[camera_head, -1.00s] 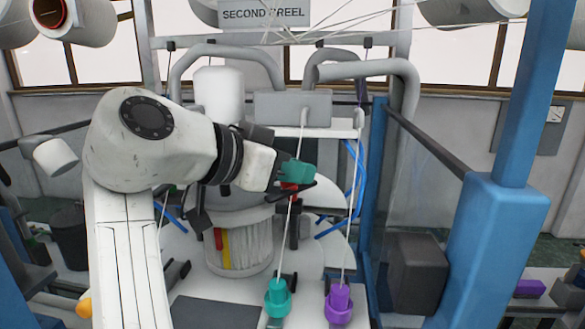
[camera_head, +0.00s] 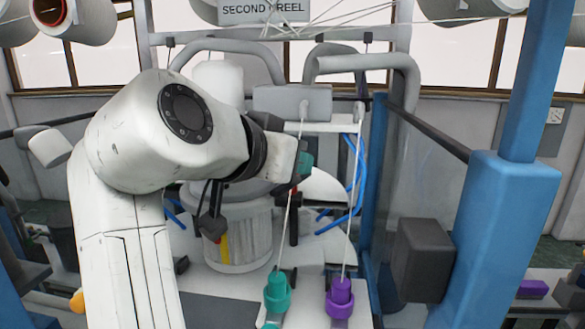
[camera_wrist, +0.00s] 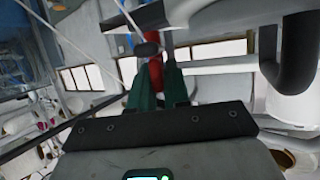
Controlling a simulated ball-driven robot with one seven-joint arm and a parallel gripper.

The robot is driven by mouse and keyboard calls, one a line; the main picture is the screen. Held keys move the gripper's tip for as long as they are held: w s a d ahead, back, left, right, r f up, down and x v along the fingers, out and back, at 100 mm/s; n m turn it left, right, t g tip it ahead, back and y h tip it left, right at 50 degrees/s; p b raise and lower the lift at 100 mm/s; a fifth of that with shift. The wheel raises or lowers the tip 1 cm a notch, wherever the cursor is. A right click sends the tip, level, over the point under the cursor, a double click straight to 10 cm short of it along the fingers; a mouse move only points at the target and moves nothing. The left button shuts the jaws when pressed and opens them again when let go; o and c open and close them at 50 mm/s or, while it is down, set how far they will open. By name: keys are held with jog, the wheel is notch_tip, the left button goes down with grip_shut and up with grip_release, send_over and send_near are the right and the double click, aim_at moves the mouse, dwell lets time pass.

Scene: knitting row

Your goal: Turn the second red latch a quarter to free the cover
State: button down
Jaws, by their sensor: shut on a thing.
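My gripper (camera_wrist: 158,74) shows its green fingers in the wrist view, shut on a red latch (camera_wrist: 156,70). A dark rounded part sits at the latch's upper end. In the head view my gripper (camera_head: 303,165) is at the right end of my arm, above the white round plate of the machine. There my wrist hides most of the fingers and nearly all of the latch. I cannot tell the latch's angle or whether the cover is free.
A white drum with a yellow stripe (camera_head: 240,240) stands below my wrist. Threads run down past my gripper to a teal cone (camera_head: 277,295) and a purple cone (camera_head: 340,298). A blue post (camera_head: 490,235) and grey pipes (camera_head: 385,68) flank the machine.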

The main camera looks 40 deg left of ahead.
jog(key=n+g+y, duration=0.1)
jog(key=n+y, duration=0.3)
jog(key=y, duration=0.1)
jog(key=shift+n+g, duration=0.4)
jog(key=shift+y, duration=0.4)
jog(key=c, duration=1.2)
grip_release()
jog(key=b+v, duration=0.2)
jog(key=v, duration=0.8)
jog(key=shift+s+d+r+b, duration=0.15)
jog(key=shift+s+r+b, duration=0.1)
jog(key=shift+s+b, duration=0.1)
